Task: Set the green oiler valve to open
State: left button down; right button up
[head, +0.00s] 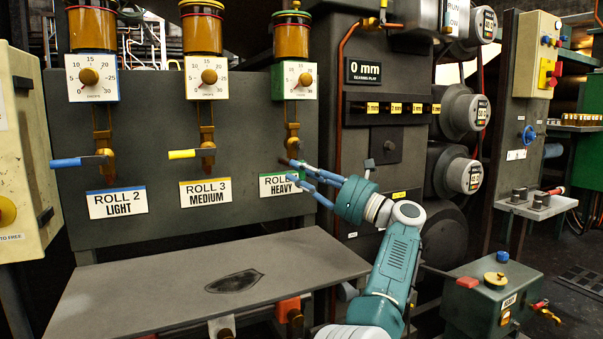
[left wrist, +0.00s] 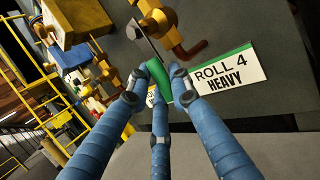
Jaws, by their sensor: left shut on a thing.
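The green-framed oiler dial (head: 298,80) is the rightmost of three oilers in the head view, above the "Roll 4 Heavy" label (head: 280,184). Its brass valve (head: 292,140) hangs below the dial. In the left wrist view a grey metal lever (left wrist: 148,40) runs from the brass valve body (left wrist: 158,14) to a green handle grip (left wrist: 159,84). My left gripper (head: 299,169) is at the valve and partly covers the label; in the head view its fingers hide the green grip. In the left wrist view its blue fingers (left wrist: 157,92) are shut on the green grip. My right gripper is not in view.
A blue-handled valve (head: 80,161) and a yellow-handled valve (head: 192,153) sit on the same panel to the left, both handles sideways. A grey shelf (head: 150,285) juts out below. A red-brown pipe (head: 339,110) and a grey machine housing stand close on the right.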

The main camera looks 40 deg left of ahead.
pick_arm(q)
jog(key=shift+f, duration=0.15)
jog(key=c, duration=1.5)
grip_release()
jog(key=shift+w, duration=0.1)
jog(key=shift+c, duration=0.2)
jog(key=v, duration=1.2)
